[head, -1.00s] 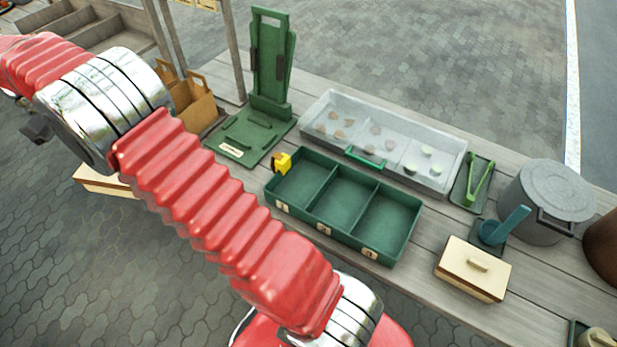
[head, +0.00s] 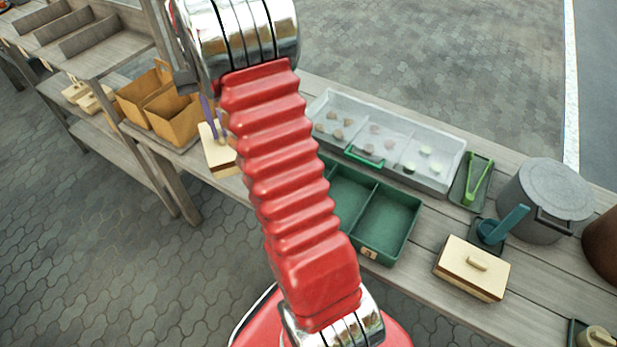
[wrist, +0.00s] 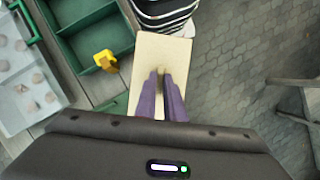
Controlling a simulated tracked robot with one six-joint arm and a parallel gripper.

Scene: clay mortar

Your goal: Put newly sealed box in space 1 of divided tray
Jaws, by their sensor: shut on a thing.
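My gripper (head: 217,127) has purple fingers shut on the knob of a cream lidded box (head: 219,158). In the wrist view the fingers (wrist: 163,78) pinch the knob of the box (wrist: 150,52). The green divided tray (head: 402,222) is on the bench, to the right of the box in the head view. Its space marked 3 is clear and empty; my arm hides the space 1 end. In the wrist view the tray (wrist: 62,46) is at upper left, apart from the box, and its visible compartment floor looks empty. A yellow piece (wrist: 106,61) is at the tray's edge, between tray and box.
Another cream box (head: 472,268), green tongs (head: 478,182), a blue scoop (head: 508,226) and a grey pot (head: 545,200) are on the right. My arm hides the green press.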

